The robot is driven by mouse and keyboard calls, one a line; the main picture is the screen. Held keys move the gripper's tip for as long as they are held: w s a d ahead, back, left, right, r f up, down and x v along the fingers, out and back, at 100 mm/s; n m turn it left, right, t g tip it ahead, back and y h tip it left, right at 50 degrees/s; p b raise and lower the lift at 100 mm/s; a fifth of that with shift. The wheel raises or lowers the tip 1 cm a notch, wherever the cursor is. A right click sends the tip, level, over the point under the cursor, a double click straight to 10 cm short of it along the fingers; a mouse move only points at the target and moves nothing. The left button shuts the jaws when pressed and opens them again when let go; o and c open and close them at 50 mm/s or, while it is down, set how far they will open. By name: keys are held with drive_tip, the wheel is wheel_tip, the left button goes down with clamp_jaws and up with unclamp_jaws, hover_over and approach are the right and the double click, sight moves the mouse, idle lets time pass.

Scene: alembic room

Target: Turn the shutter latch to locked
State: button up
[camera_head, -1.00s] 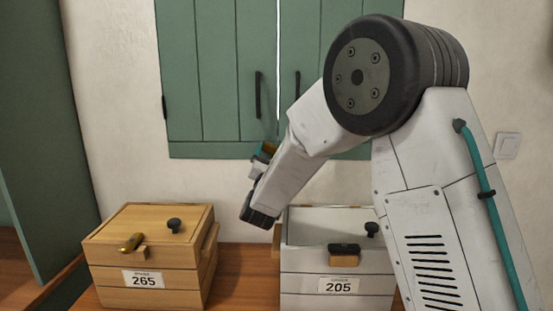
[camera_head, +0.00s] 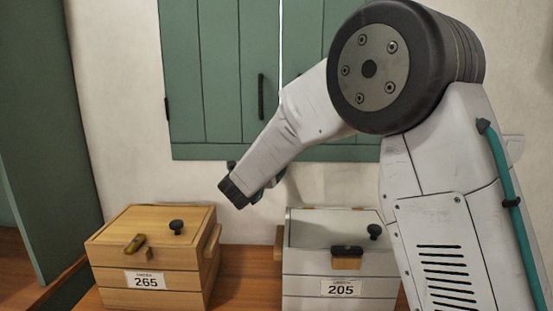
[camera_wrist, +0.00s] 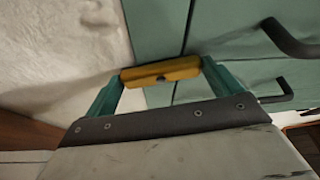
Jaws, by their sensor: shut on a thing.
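The two green shutters (camera_head: 220,80) hang on the wall with a thin pale gap between them. My gripper (camera_wrist: 160,75) shows in the wrist view with teal fingers shut on the two ends of a yellow bar. The bar, which looks like the shutter latch (camera_wrist: 175,67), has a dark spot near its middle and lies slightly tilted, its right end higher in the picture. Green shutter boards show behind it. In the head view my arm hides the latch and most of the gripper, so I cannot tell the latch's setting there.
A black handle (camera_head: 261,96) stands on the left shutter; dark handles (camera_wrist: 290,40) also show at the wrist view's right. Below are a wooden box (camera_head: 190,265) marked 265 and a white box (camera_head: 300,265) marked 205. A green panel (camera_head: 35,130) stands at far left.

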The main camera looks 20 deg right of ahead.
drive_tip(key=shift+m+g+y, duration=0.3)
drive_tip(key=shift+m+g, duration=0.1)
drive_tip(key=shift+m, duration=0.7)
drive_tip(key=o, duration=0.7)
drive_tip(key=shift+r, duration=0.1)
drive_tip(key=v, duration=0.8)
drive_tip(key=shift+w, duration=0.1)
